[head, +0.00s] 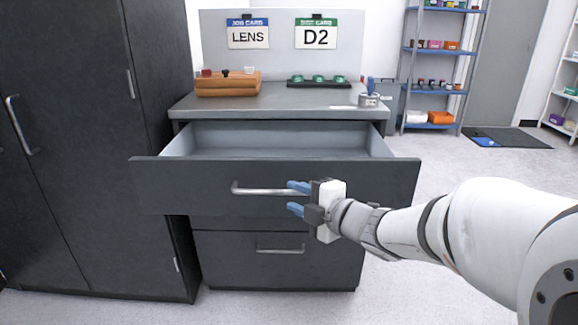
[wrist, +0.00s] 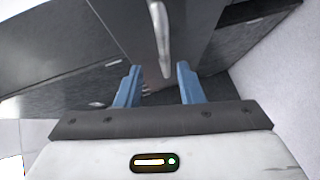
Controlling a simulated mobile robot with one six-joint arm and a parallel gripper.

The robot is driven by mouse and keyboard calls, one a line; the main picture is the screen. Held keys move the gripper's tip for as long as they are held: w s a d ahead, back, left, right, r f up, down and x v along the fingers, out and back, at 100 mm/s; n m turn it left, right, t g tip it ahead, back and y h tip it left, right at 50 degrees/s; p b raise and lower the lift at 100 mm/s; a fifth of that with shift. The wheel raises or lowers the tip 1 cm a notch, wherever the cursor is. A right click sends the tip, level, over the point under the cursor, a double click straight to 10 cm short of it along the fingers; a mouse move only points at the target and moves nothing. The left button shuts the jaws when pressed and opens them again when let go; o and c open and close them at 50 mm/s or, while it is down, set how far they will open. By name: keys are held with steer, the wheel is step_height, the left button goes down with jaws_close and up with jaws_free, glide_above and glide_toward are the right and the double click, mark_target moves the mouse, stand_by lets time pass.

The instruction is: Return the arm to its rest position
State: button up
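My white arm reaches in from the right in the head view. My gripper (head: 298,197), with blue fingers, is in front of the open top drawer (head: 160,185), near the right end of its handle (head: 262,190).
The top drawer stands pulled out and looks empty inside. A lower drawer (head: 281,265) is shut. A wooden box (head: 228,86), a dark tray with green items (head: 318,82) and a tape roll (head: 368,100) are on the cabinet top. A tall dark cabinet (head: 90,120) stands left.

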steer(key=s+d+r+m+h+p, duration=0.2)
steer(key=d+r+m+h+p, duration=0.8)
steer(key=d+r+m+p, duration=0.4)
steer(key=s+a+r+m+g+p, duration=0.1)
steer(key=s+r+m+g+p, duration=0.2)
steer(key=s+p, duration=0.5)
steer(key=s+a+r+m+g+p, duration=0.1)
steer(key=s+r+m+g+p, duration=0.2)
steer(key=s+m+g+p, duration=0.3)
steer(key=s+m+p, duration=0.1)
steer(key=s+p, duration=0.1)
steer(key=s, duration=0.2)
steer(key=shift+r+g+h, duration=0.3)
